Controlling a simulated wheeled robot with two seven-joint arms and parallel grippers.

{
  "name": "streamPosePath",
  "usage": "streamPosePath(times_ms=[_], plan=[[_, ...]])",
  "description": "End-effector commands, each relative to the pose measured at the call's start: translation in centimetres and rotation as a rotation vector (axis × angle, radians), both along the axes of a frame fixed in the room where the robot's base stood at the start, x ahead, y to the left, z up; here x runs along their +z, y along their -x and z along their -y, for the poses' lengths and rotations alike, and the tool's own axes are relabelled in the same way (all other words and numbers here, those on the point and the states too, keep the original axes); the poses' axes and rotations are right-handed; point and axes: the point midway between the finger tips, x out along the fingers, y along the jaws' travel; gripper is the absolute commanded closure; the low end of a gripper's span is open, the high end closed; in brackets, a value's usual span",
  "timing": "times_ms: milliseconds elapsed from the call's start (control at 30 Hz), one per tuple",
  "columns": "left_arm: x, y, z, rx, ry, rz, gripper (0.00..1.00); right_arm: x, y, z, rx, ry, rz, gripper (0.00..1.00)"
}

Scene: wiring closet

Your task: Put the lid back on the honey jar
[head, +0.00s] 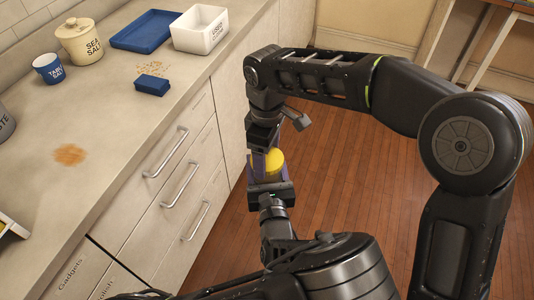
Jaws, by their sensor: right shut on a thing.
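A yellow round thing (269,161) shows between my two grippers, in front of the drawers and above the floor. It is small and partly hidden, so I cannot tell whether it is the lid or the honey jar. My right gripper (262,146) comes down from above and is shut on it. My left gripper (268,176) points up from below, close under the yellow thing, with purple parts beside it. I cannot tell whether its jaws are open or shut. No other honey jar or loose lid can be made out on the counter.
The counter (105,130) at left holds a blue mug (48,70), a sea salt pot (82,45), a blue tray (135,40), a white bin (198,38) and a blue sponge (152,87) by crumbs. A brown stain (70,154) marks a bare stretch. Drawer handles (165,155) stick out.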

Motion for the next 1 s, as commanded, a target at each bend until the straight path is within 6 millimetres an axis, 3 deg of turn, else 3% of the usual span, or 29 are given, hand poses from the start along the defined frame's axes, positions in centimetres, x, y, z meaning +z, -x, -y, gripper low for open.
streamPosePath(times_ms=[233,433,567,600,867,1000], plan=[[0.07,-0.01,0.00,0.000,0.000,0.002,1.00,0.03,-0.05,0.01,0.000,-0.001,0.001,0.78],[0.07,0.00,-0.01,0.000,0.000,0.002,1.00,0.04,-0.03,-0.01,-0.136,0.001,0.002,0.78],[0.06,0.00,0.00,0.000,0.000,0.002,1.00,0.02,-0.04,0.00,-0.139,0.000,0.001,0.78],[0.06,0.00,0.00,0.000,0.000,0.002,1.00,0.03,-0.04,0.00,-0.139,0.000,0.001,0.29],[0.06,-0.01,0.00,0.000,0.000,0.002,1.00,0.02,-0.03,0.01,-0.138,0.001,0.001,0.07],[0.07,-0.01,0.00,0.000,0.000,0.002,1.00,0.01,-0.02,0.01,-0.138,0.000,0.000,0.07]])
